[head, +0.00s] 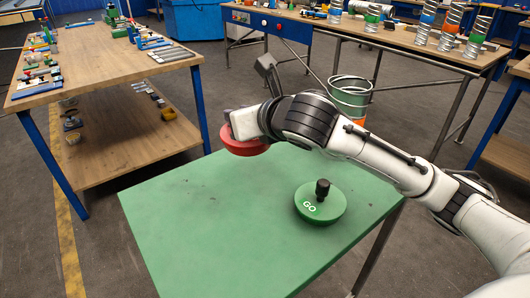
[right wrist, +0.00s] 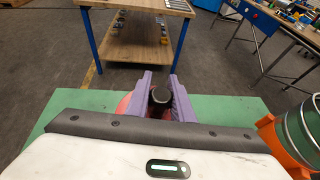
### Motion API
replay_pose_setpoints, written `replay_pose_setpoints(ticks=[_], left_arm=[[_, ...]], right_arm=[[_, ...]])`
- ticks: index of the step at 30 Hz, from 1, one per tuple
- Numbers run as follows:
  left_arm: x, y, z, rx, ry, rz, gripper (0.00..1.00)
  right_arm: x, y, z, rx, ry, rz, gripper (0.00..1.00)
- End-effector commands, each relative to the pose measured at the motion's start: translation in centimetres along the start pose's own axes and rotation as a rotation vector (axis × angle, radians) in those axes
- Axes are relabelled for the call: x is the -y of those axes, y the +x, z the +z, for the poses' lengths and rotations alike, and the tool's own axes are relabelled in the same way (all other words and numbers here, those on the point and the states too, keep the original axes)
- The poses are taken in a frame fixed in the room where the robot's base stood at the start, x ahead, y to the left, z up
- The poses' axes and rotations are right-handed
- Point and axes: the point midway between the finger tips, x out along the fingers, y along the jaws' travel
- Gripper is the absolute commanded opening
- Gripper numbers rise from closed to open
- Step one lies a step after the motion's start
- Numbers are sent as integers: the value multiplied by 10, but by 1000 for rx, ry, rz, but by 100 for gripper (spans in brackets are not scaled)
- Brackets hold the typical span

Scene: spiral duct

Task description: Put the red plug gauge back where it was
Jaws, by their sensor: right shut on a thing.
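The red plug gauge (head: 244,147) is a flat red disc held by my right gripper (head: 236,124) above the far edge of the green table (head: 190,225). In the right wrist view, the two purple fingers (right wrist: 159,95) close around its dark knob (right wrist: 160,97), with red showing below. I cannot tell from the head view how far the disc is above the tabletop. A green plug gauge (head: 320,203) marked "GO", with a black knob, sits upright on the right part of the green table. My left gripper is not in view.
A wooden workbench (head: 110,82) with tools and a lower shelf stands at the left. Another bench (head: 400,40) at the back holds several spiral ducts. A green and orange duct (head: 350,95) stands behind my right arm. The green table's left and front area is clear.

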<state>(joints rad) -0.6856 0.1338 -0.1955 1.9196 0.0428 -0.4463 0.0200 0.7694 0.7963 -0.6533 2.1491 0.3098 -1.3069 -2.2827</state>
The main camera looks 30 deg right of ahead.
Motion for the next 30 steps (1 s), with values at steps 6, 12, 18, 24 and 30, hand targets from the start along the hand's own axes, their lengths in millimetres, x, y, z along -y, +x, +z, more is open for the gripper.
replay_pose_setpoints(ticks=[6, 12, 18, 24, 30], left_arm=[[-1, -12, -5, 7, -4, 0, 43], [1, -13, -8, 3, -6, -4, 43], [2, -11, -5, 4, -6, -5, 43], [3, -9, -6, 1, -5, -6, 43], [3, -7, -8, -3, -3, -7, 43]], right_arm=[[45, 51, 15, 0, 13, -7, 0], [65, 73, 10, 4, 15, -12, 0], [66, 89, -25, 1, 17, -10, 0], [66, 97, -44, 6, 14, -12, 0], [66, 105, -64, 3, 16, -12, 0]])
